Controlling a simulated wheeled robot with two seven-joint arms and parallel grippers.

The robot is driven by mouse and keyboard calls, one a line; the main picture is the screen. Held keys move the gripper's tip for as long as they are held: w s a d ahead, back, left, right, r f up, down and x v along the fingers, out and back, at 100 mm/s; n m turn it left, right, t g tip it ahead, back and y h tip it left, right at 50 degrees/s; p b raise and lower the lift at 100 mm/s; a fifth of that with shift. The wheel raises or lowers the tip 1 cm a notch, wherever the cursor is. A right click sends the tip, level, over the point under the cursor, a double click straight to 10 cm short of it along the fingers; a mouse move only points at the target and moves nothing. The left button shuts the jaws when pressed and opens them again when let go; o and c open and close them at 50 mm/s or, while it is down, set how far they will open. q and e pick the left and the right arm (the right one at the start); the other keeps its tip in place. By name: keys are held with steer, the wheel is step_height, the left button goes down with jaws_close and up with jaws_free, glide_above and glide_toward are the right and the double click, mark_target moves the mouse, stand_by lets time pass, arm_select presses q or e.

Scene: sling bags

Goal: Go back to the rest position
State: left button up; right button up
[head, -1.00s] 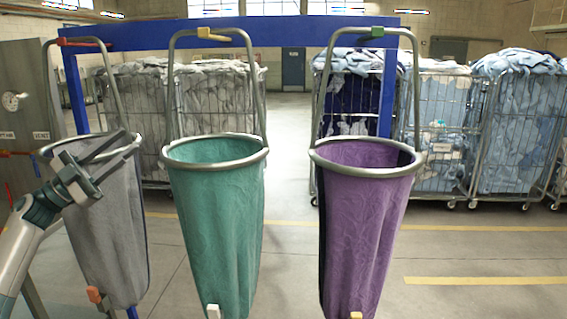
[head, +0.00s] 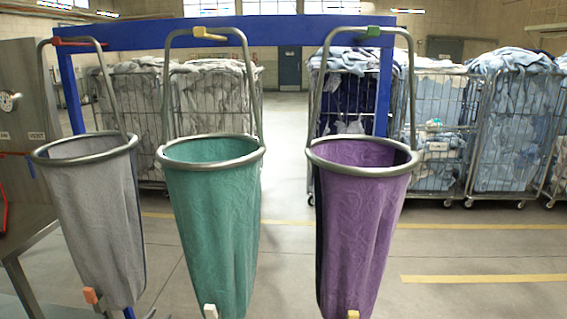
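Three sling bags hang in a row from a blue frame (head: 270,31): a grey bag (head: 98,225) at the left, a green bag (head: 215,225) in the middle and a purple bag (head: 360,225) at the right. Each has a round metal rim, and the mouths are open. Only a small dark piece of what looks like my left gripper (head: 149,313) shows at the bottom edge, beside the foot of the grey bag. Its fingers are too cut off to read. My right gripper is out of view.
Wire cages with grey laundry (head: 138,115) stand behind on the left, and cages with blue laundry (head: 512,125) on the right. A metal table (head: 25,222) is at the left edge. The floor right of the purple bag is clear.

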arm_select(q)
steer(key=s+d+f+n+g+y, duration=0.1)
steer(key=s+d+f+g, duration=0.2)
steer(key=s+f, duration=1.05)
steer(key=s+d+f+n+g+y, duration=0.1)
steer(key=s+d+f+g+y, duration=0.2)
steer(key=s+f, duration=1.05)
steer(key=s+d+f+g, duration=0.3)
steer(key=s+f, duration=0.3)
steer(key=s, duration=0.5)
steer(key=s+d+f+g, duration=0.2)
steer(key=s+f, duration=0.5)
steer(key=s, duration=0.5)
steer(key=s+d+f+g+h, duration=0.1)
steer(key=s+d+f+g, duration=0.2)
steer(key=s, duration=0.9)
step_height(320, 180, down, 4)
steer(key=shift+d+r+g, duration=0.1)
steer(key=shift+d+g, duration=0.2)
steer(key=shift+d, duration=0.75)
steer(key=shift+w, duration=0.1)
